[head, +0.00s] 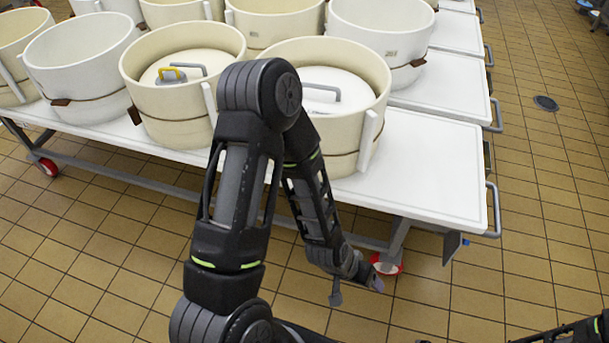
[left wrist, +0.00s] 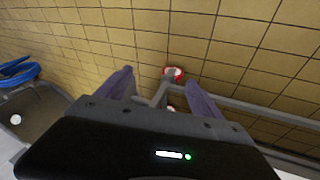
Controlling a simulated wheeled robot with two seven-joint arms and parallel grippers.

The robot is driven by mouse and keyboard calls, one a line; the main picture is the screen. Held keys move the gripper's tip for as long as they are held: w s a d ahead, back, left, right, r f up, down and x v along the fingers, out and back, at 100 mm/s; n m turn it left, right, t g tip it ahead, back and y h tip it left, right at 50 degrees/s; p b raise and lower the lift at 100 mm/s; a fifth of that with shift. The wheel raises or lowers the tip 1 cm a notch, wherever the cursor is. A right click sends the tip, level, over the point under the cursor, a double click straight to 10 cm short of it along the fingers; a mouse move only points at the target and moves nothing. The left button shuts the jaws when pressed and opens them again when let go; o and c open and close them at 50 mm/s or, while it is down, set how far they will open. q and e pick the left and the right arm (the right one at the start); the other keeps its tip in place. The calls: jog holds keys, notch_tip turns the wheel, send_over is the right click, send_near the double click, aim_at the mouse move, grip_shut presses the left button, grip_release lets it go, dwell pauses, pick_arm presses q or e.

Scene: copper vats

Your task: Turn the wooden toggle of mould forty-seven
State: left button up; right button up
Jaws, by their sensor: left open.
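Round cream moulds stand in rows on a white table. The front ones, including the near right mould (head: 285,55) and the one left of it (head: 175,125), have tan bands round them. Small brown wooden toggles show on some, at the left mould (head: 135,115) and at the back right mould (head: 418,62). I cannot read the mould numbers, so I cannot tell which is forty-seven. My left gripper (head: 357,285) is open and empty, low in front of the table; its fingers stand apart in the left wrist view (left wrist: 160,82). My left arm hides part of the two front moulds.
The white table (head: 430,190) has a bare front right corner, a grey side handle (head: 494,210) and red-wheeled castors. A blue coil (left wrist: 18,75) shows left in the wrist view.

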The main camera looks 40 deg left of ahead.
pick_arm(q)
jog(key=shift+o, duration=1.2)
jog(key=w+a+f+t+y+b, duration=0.1)
jog(key=w+a+f+t+b, duration=0.2)
jog(key=w+a+b, duration=0.2)
jog(key=w+b, duration=0.2)
jog(key=shift+w+a+f+b, duration=0.2)
jog(key=shift+w+b, duration=0.1)
jog(key=shift+w, duration=0.1)
jog(key=w+a+r+t+y+b, duration=0.2)
jog(key=w+a+t+y+b, duration=0.15)
jog(key=w+a+b, duration=0.65)
jog(key=s+a+r+n+t+y+b, duration=0.1)
jog(key=s+a+r+t+y+b, duration=0.2)
jog(key=a+b, duration=0.3)
jog(key=s+a+r+n+t+y+b, duration=0.2)
jog(key=a+r+b, duration=0.3)
jog(key=b, duration=1)
jog(key=shift+s+a+r+t+y, duration=0.3)
jog(key=shift+s+a+t+y, duration=0.3)
jog(key=shift+s, duration=0.2)
pick_arm(e)
jog(key=w+f, duration=0.1)
jog(key=f, duration=1.9)
jog(key=w+d+f+t, duration=0.1)
jog(key=w+f, duration=0.1)
jog(key=f, duration=1.9)
jog(key=shift+w+d+m, duration=0.3)
